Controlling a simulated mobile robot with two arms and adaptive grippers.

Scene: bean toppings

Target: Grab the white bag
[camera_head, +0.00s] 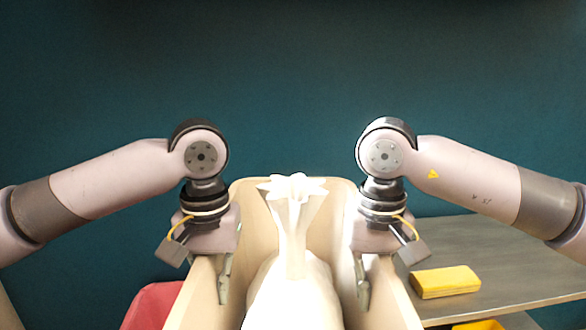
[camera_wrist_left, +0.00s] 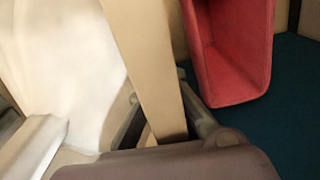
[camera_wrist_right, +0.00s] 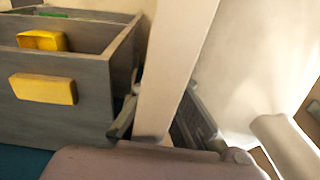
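The white bag (camera_head: 294,285) stands in the wooden crate (camera_head: 250,200), its gathered, frilled neck pointing up. Its lower part is hidden by the crate and the picture edge. My left gripper (camera_head: 224,285) straddles the crate's left wall, one finger on each side; the left wrist view shows this wall (camera_wrist_left: 145,60) between the fingers. My right gripper (camera_head: 361,285) straddles the right wall likewise, and this wall (camera_wrist_right: 180,50) shows between its fingers. The bag also shows beside the left wall (camera_wrist_left: 70,60) and the right wall (camera_wrist_right: 255,60). Neither gripper holds it.
A grey wooden table (camera_head: 480,255) stands at the right with a yellow block (camera_head: 444,282) on it. The right wrist view shows a grey drawer unit (camera_wrist_right: 85,75) with yellow handles. A red bin (camera_head: 153,304) is low at the left, outside the crate. A dark teal wall lies behind.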

